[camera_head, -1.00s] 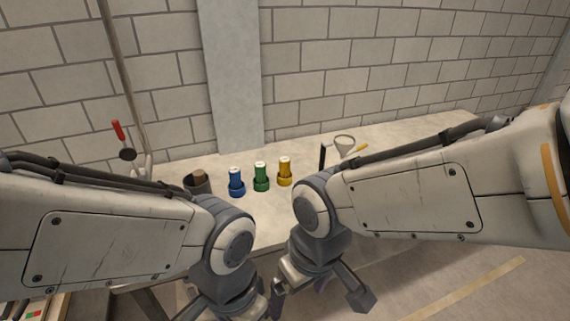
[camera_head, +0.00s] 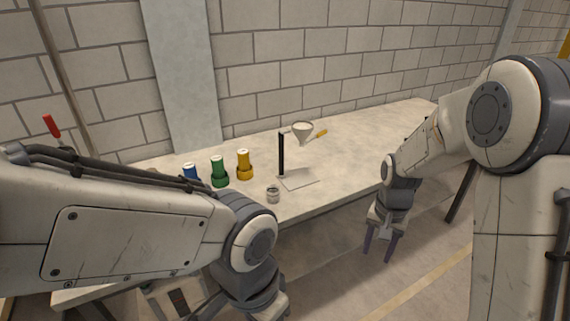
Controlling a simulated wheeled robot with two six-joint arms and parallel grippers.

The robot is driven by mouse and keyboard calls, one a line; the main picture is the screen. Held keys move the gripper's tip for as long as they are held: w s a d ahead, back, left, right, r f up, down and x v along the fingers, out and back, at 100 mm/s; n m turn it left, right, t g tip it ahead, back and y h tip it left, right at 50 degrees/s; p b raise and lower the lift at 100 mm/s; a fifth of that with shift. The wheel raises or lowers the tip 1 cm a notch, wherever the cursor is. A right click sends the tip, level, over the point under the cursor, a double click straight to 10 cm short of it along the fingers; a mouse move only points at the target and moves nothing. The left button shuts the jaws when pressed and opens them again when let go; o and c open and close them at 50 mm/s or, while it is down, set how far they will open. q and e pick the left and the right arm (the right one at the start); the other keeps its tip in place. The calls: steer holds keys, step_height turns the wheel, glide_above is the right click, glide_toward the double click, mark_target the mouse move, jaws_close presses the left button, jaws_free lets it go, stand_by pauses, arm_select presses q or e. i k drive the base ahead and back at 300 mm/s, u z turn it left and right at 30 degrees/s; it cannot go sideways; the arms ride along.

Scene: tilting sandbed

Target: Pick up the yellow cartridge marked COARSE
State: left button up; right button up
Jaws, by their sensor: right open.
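The blue cartridge (camera_head: 190,171) is further left and partly hidden by my left arm. My right gripper (camera_head: 378,255) is open and empty, pointing down in front of the table's front edge, well right of the yellow cartridge. My left arm reaches in from the left; its gripper's fingers are not visible.
The table (camera_head: 350,150) runs along a block wall. A funnel (camera_head: 303,131) on a black-post stand (camera_head: 281,155) with a pale base stands right of the cartridges. A small metal cup (camera_head: 272,194) sits near the front edge. The table's right part is clear.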

mark_target(243, 154)
steer(key=z, duration=1.3)
steer(key=i, duration=1.75)
steer(key=u, duration=2.85)
steer(key=i, duration=1.05)
steer(key=u, duration=0.05)
